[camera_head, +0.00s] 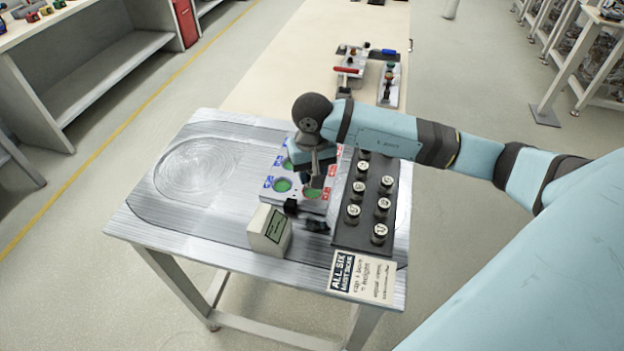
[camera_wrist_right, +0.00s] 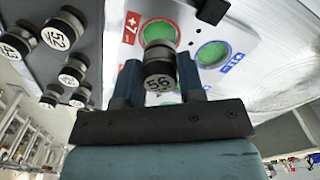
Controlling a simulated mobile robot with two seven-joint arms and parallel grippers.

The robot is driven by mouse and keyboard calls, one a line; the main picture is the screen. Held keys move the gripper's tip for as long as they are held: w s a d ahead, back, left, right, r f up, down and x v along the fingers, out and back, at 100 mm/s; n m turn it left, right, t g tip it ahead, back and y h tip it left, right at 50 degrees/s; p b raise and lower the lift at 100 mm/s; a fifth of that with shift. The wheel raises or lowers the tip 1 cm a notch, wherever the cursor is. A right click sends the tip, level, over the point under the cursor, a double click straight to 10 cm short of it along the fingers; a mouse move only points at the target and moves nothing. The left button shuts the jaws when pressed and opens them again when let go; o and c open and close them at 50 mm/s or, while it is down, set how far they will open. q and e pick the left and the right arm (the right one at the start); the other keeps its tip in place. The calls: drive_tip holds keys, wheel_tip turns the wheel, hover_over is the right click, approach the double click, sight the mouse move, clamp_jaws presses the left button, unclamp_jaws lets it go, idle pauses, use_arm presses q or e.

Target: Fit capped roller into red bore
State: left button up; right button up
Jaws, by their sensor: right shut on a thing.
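My right gripper (camera_head: 317,178) is over the white bore plate (camera_head: 308,207). In the right wrist view my right gripper (camera_wrist_right: 158,78) is shut on a dark capped roller (camera_wrist_right: 158,68) with a pale band and a white label that seems to read 56. A red-marked bore (camera_head: 312,194) with a green floor lies close by the fingertips; in the wrist view this red bore (camera_wrist_right: 160,29) shows just past the roller, partly covered by it. The roller appears above the plate; contact is unclear. A blue-marked bore (camera_head: 282,185) is beside it. My left gripper is out of view.
A black rack (camera_head: 345,236) with several labelled capped rollers stands right of the plate. The left of the metal table (camera_head: 150,215) is clear.

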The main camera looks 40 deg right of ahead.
sight(312, 171)
drive_tip(key=shift+f, duration=1.65)
drive_tip(key=o, duration=1)
wheel_tip(312, 171, up, 12)
drive_tip(key=shift+r+b, duration=0.15)
drive_tip(key=shift+b, duration=0.2)
